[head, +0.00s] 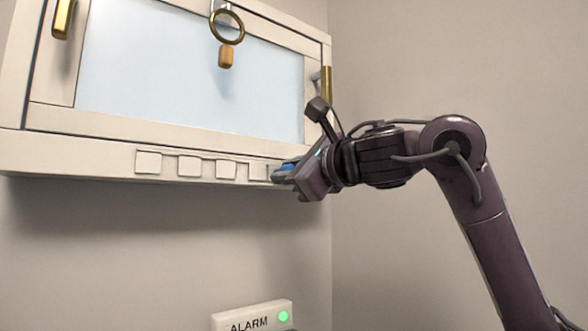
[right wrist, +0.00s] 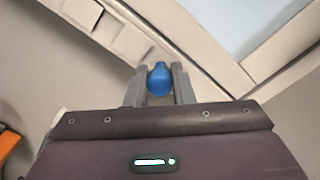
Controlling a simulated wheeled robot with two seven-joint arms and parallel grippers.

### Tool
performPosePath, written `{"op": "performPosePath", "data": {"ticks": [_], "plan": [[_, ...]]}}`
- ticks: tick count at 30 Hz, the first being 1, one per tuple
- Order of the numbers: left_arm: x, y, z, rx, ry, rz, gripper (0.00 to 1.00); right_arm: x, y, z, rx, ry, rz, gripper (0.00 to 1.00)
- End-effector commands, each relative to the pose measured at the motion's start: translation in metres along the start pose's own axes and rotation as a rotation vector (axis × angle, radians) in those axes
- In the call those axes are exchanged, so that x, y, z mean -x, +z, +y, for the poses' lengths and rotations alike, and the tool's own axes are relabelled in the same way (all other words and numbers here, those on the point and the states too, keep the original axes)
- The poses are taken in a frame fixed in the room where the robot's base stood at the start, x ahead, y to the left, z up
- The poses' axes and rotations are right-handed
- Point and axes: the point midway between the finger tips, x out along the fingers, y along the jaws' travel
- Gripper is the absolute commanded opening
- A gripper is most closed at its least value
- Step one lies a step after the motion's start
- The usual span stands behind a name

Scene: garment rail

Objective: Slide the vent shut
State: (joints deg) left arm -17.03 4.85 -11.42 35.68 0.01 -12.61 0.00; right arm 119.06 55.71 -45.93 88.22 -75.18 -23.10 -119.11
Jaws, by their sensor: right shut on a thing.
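The vent strip (head: 207,167) runs along the bottom rail of the window in the head view, with several pale rectangular slots in a row. A blue knob (head: 286,168) sits at the right end of this row. My right gripper (head: 284,175) is at the knob. In the right wrist view the blue knob (right wrist: 160,79) is between the two fingers of my right gripper (right wrist: 160,84), which are shut on it. The slots (right wrist: 132,42) show at the upper left there. My left gripper is not in view.
The window frame (head: 160,128) has brass handles (head: 62,18) and (head: 326,84) on its sides. A brass ring (head: 227,27) with a wooden tag hangs at its top. A white ALARM box (head: 252,317) with a green light is below.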

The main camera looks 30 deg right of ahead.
Motion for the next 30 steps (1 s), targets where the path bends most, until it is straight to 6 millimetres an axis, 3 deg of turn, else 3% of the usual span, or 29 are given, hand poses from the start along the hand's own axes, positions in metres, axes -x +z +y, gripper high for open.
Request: {"op": "performPosePath", "data": {"ticks": [2, 3, 8, 19, 27, 30], "plan": [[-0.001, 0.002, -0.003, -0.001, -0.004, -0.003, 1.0, -0.001, 0.005, 0.008, 0.011, 0.017, -0.012, 0.0], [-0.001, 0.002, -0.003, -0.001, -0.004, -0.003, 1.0, -0.001, 0.005, 0.008, 0.012, 0.018, -0.012, 0.23], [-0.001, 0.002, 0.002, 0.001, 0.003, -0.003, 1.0, -0.001, 0.005, 0.007, 0.01, 0.014, -0.011, 0.43], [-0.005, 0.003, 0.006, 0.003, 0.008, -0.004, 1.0, 0.007, 0.004, 0.005, 0.007, 0.009, -0.012, 0.43], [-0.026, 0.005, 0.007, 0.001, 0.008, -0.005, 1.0, 0.055, 0.005, 0.008, 0.011, 0.008, -0.015, 0.43], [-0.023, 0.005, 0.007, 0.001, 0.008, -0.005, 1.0, 0.065, 0.008, 0.006, 0.015, 0.006, -0.014, 0.43]]}}
